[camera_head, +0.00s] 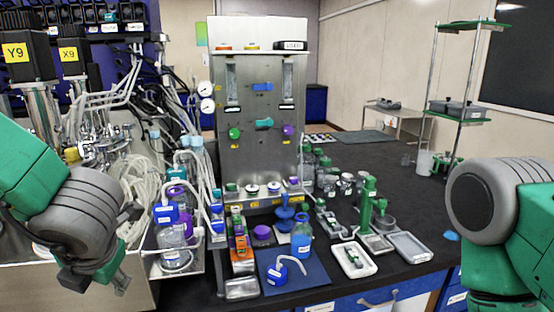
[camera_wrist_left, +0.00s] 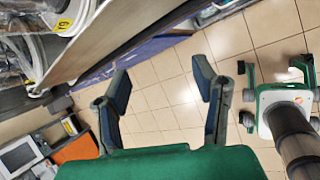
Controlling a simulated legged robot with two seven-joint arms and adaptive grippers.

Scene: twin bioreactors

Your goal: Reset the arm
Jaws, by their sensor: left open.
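My left arm comes in at the left edge of the head view, green with a grey joint (camera_head: 80,215). My left gripper (camera_head: 98,282) hangs low at the bottom left of that view, in front of the bench edge. In the left wrist view my left gripper (camera_wrist_left: 162,80) has its two dark fingers wide apart, with nothing between them but tiled floor. My right arm (camera_head: 495,205) shows at the right edge of the head view as a grey joint and green links. Its gripper is out of the frame.
A black bench (camera_head: 390,175) carries a steel control tower (camera_head: 262,110), blue-capped bottles (camera_head: 301,236), a white tray (camera_head: 353,259) and a green stand (camera_head: 367,205). Tubing and Y9 and X9 reactors (camera_head: 40,95) crowd the left. Open floor (camera_wrist_left: 170,105) lies below my left gripper.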

